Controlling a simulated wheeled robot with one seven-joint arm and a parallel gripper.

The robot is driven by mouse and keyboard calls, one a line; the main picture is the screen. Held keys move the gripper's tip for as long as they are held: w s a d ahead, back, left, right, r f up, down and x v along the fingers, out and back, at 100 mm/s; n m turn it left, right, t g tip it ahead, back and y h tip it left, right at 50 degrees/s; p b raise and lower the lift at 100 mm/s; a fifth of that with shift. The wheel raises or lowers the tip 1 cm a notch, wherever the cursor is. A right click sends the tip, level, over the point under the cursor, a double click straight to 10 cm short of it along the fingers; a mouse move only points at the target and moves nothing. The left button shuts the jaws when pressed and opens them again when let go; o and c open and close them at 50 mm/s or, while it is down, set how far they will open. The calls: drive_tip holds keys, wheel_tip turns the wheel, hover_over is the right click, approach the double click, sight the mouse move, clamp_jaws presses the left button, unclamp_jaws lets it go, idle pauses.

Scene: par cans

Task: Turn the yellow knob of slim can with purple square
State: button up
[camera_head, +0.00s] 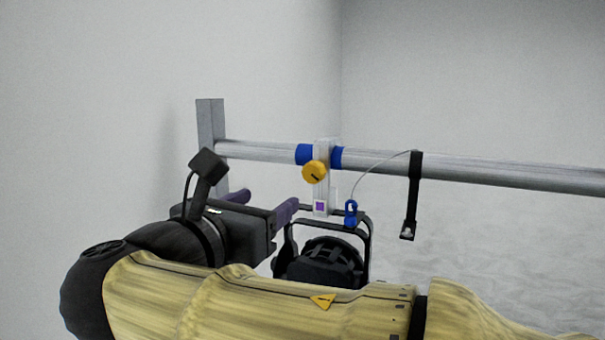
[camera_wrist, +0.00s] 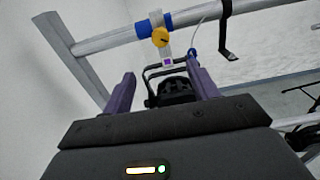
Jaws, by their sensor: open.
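The slim can (camera_head: 320,262) is black and hangs under a metal rail from a clamp (camera_head: 323,190). A purple square (camera_head: 320,207) marks the clamp's lower end. The yellow knob (camera_head: 314,172) is on the clamp just below the rail and has a dark mark on its face. In the wrist view the knob (camera_wrist: 160,37) is above and beyond the fingers, and the can (camera_wrist: 175,90) shows between them. My gripper (camera_head: 268,204) is open and empty, left of and below the knob and apart from it. My arm hides the can's lower part in the head view.
The metal rail (camera_head: 480,173) runs across from a grey post (camera_head: 211,140) at the left. Blue bands flank the clamp. A safety cable with a blue clip (camera_head: 351,213) and a black strap (camera_head: 413,195) hang to its right. A wall stands close on the left.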

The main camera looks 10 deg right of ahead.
sight(311, 177)
drive_tip(key=shift+d, duration=0.1)
drive_tip(key=p+x, duration=0.7)
drive_tip(key=x, duration=0.9)
drive_tip(key=shift+w+d, duration=0.2)
drive_tip(key=shift+w, duration=0.15)
drive_tip(key=shift+w+d+f, duration=0.1)
drive_tip(key=shift+w+d, duration=0.05)
drive_tip(key=shift+w, duration=0.15)
drive_tip(key=shift+s, duration=0.1)
drive_tip(key=c, duration=1)
drive_tip(key=shift+f+m+b, duration=0.2)
drive_tip(key=shift+m+b, duration=0.2)
drive_tip(key=shift+b, duration=0.35)
